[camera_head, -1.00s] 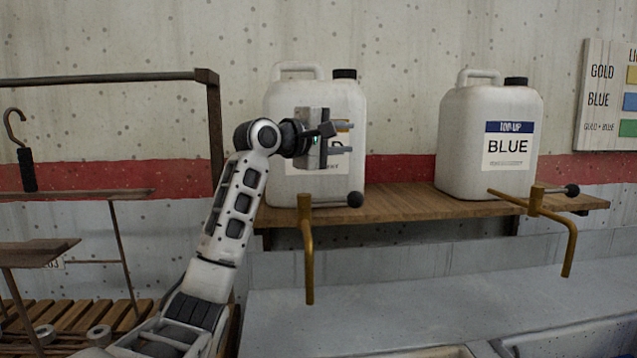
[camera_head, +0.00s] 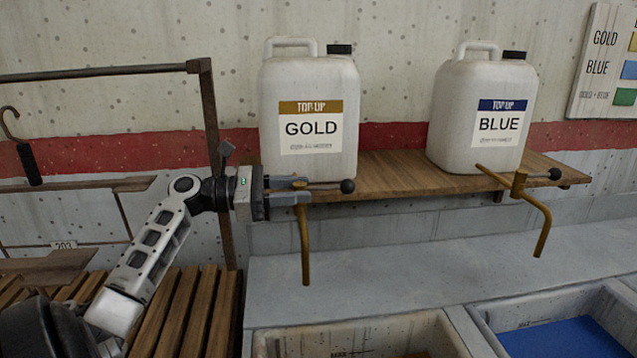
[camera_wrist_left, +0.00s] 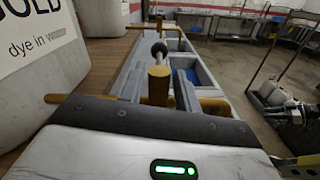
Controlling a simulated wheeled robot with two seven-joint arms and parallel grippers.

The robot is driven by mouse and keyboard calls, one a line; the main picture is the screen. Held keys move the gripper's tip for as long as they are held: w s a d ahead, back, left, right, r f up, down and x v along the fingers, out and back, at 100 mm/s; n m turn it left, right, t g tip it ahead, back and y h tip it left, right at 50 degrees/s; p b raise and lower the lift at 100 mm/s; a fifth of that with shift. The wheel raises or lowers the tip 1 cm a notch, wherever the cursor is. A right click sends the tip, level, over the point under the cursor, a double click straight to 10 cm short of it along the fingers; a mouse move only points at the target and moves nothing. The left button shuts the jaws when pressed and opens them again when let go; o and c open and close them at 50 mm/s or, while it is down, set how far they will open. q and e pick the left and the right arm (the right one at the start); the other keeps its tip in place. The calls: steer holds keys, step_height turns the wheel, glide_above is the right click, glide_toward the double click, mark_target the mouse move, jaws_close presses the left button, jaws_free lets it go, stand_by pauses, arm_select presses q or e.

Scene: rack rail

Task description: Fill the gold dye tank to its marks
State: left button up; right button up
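The gold jug (camera_head: 310,160), a white container labelled GOLD, stands on the wooden shelf. Its brass tap (camera_head: 305,250) hangs in front, with a lever ending in a black knob (camera_head: 347,186) that points right. My left gripper (camera_head: 303,190) is at the top of this tap. In the left wrist view, its fingers (camera_wrist_left: 156,90) are apart, one on each side of the brass tap body (camera_wrist_left: 160,84); contact is unclear. The tank below the gold tap (camera_head: 345,335) shows only its upper part; its liquid level cannot be read.
The blue jug (camera_head: 478,110) stands to the right, with its own brass tap (camera_head: 543,225) above a tank of blue liquid (camera_head: 565,340). A metal rack (camera_head: 210,130) and wooden slats (camera_head: 190,300) are at left. A colour chart (camera_head: 605,65) hangs at the right.

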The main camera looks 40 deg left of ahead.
mark_target(321, 188)
arm_select(q)
steer(key=x, duration=0.5)
steer(key=shift+p, duration=0.4)
jaws_close()
steer(key=shift+s+d+m+g+h, duration=0.1)
steer(key=shift+s+m+g+h, duration=0.05)
steer(key=shift+m+g+h, duration=0.6)
steer(key=shift+s+d+m+g+h, duration=0.2)
steer(key=shift+s+m+g+h, duration=0.05)
steer(key=shift+m+g+h, duration=0.6)
jaws_free()
